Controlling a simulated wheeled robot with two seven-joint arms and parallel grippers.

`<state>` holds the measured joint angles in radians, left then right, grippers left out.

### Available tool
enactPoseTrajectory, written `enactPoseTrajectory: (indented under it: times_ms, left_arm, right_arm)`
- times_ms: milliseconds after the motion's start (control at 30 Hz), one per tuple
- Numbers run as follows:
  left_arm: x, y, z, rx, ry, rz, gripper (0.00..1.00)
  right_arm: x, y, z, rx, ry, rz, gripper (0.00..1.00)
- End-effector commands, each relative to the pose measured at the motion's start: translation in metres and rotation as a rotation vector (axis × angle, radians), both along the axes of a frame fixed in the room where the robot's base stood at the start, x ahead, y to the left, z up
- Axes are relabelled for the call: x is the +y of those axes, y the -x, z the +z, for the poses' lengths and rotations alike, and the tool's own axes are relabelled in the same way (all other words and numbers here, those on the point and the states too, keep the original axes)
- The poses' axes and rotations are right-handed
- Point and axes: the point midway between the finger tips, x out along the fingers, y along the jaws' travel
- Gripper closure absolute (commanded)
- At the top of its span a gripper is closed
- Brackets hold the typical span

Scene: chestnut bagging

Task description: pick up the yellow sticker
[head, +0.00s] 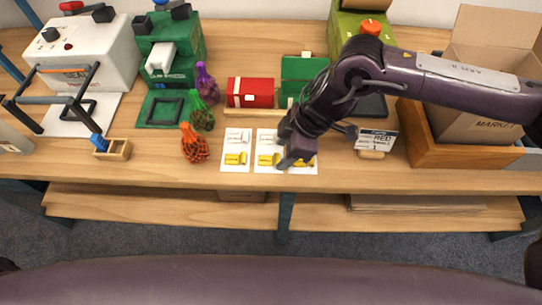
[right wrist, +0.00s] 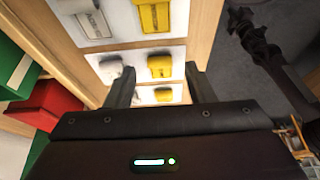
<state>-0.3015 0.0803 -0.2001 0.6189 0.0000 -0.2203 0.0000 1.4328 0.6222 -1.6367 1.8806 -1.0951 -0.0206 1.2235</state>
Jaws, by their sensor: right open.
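Several yellow stickers lie on white cards near the table's front edge. In the head view, one yellow sticker (head: 235,158) is on the left card (head: 228,168), another (head: 267,160) is left of my right gripper, and a third is partly hidden behind it. My right gripper (head: 291,157) is low over the cards. In the right wrist view, its open fingers (right wrist: 160,72) stand either side of the middle yellow sticker (right wrist: 160,66), with nothing held. One yellow sticker (right wrist: 155,16) lies above and another (right wrist: 163,95) below. I cannot tell the fingertips' height. My left gripper is not in view.
White stickers (head: 238,137) sit behind the yellow ones. A red box (head: 250,92) and green box (head: 303,70) stand behind the cards. Net bags, one orange (head: 194,146), are to the left. A sign (head: 376,140) and an open carton (head: 470,115) are to the right.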

Motion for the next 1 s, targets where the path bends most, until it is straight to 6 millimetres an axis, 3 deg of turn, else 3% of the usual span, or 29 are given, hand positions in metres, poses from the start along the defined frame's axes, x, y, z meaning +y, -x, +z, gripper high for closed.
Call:
enactPoseTrajectory:
  times_ms: [133,400,767,1000]
  left_arm:
    - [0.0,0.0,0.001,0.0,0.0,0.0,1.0]
    - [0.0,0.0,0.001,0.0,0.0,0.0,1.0]
    - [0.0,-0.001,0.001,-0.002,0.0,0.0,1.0]
    - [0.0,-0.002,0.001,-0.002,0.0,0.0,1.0]
  right_arm:
    - [0.007,0.0,-0.015,-0.001,-0.001,0.001,0.51]
    - [0.008,0.0,-0.018,-0.003,-0.001,0.001,0.51]
    - [0.008,0.0,-0.018,-0.003,-0.002,0.001,0.98]
    - [0.008,0.0,-0.018,-0.002,-0.001,0.001,1.0]
